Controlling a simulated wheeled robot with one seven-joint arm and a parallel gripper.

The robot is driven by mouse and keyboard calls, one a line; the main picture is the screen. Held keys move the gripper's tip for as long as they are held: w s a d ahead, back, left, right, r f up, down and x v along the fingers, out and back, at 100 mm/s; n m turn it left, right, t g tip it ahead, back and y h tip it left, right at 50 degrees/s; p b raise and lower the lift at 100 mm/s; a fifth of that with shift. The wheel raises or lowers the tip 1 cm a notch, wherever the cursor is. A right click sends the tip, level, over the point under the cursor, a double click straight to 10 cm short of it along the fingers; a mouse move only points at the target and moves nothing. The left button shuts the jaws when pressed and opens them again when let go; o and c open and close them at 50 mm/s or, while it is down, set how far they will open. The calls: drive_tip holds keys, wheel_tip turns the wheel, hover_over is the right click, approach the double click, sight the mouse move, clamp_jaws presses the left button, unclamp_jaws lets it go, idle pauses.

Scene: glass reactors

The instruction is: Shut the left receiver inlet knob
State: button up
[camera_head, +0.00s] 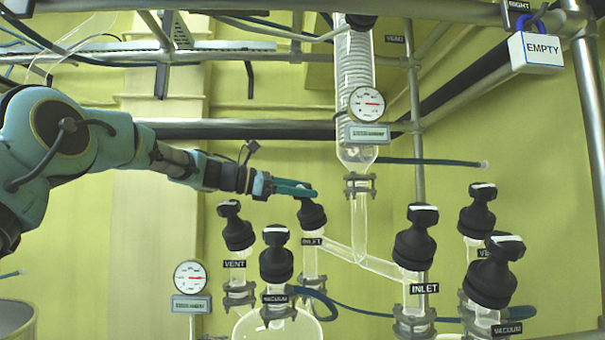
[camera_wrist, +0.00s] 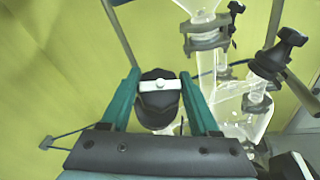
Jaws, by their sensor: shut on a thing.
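The left receiver inlet knob (camera_head: 311,213) is black with a light bar on top, above the left "INLET" label (camera_head: 311,241) in the head view. My gripper (camera_head: 300,189) reaches it from the left, with its teal fingers at the knob's top. In the wrist view the knob (camera_wrist: 158,100) sits between the two teal fingers of my gripper (camera_wrist: 160,90), one on each side. The light bar on the knob (camera_wrist: 160,85) runs across from finger to finger. The gripper is shut on the knob.
Nearby black knobs stand on the vent (camera_head: 237,228) and vacuum (camera_head: 276,256) ports, close to the left inlet. The right inlet knob (camera_head: 416,240) is further right. A glass column (camera_head: 355,100) with a gauge (camera_head: 367,104) hangs just right of my gripper. A metal pipe (camera_head: 260,129) runs behind.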

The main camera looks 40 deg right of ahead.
drive_tip(key=m+g+y+p, duration=0.1)
drive_tip(key=m+g+y, duration=0.1)
drive_tip(key=m, duration=0.1)
drive_tip(key=shift+r+p, duration=0.15)
drive_tip(key=shift+p, duration=0.2)
drive_tip(key=shift+m+g+y, duration=0.3)
drive_tip(key=shift+m+y, duration=0.8)
drive_tip(key=shift+m, duration=0.1)
drive_tip(key=o, duration=1.4)
drive_tip(key=shift+a, duration=0.1)
